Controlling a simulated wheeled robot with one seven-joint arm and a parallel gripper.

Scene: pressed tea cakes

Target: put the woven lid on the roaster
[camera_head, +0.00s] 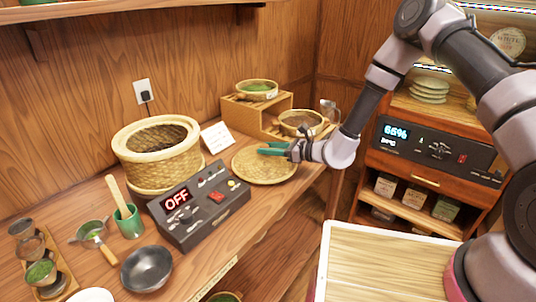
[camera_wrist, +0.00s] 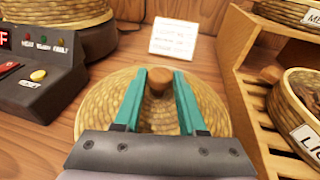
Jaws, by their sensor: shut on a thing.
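The woven lid (camera_head: 250,172) is a flat round disc, lying level at the counter to the right of the roaster; I cannot tell whether it is slightly raised. It also shows in the wrist view (camera_wrist: 92,112), with a brown knob (camera_wrist: 158,82) on top. My gripper (camera_head: 272,150) is above the lid, its green fingers shut on the knob; the fingers also show in the wrist view (camera_wrist: 160,98). The roaster (camera_head: 160,172) is a woven drum with an open, dark top, at the back left.
The control box (camera_head: 200,208) before the roaster reads OFF. A white card (camera_head: 217,137) stands between roaster and lid. A wooden rack (camera_head: 240,110) with woven baskets stands behind and right of the lid. A green cup (camera_head: 130,224) and dark bowl (camera_head: 146,270) are front left.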

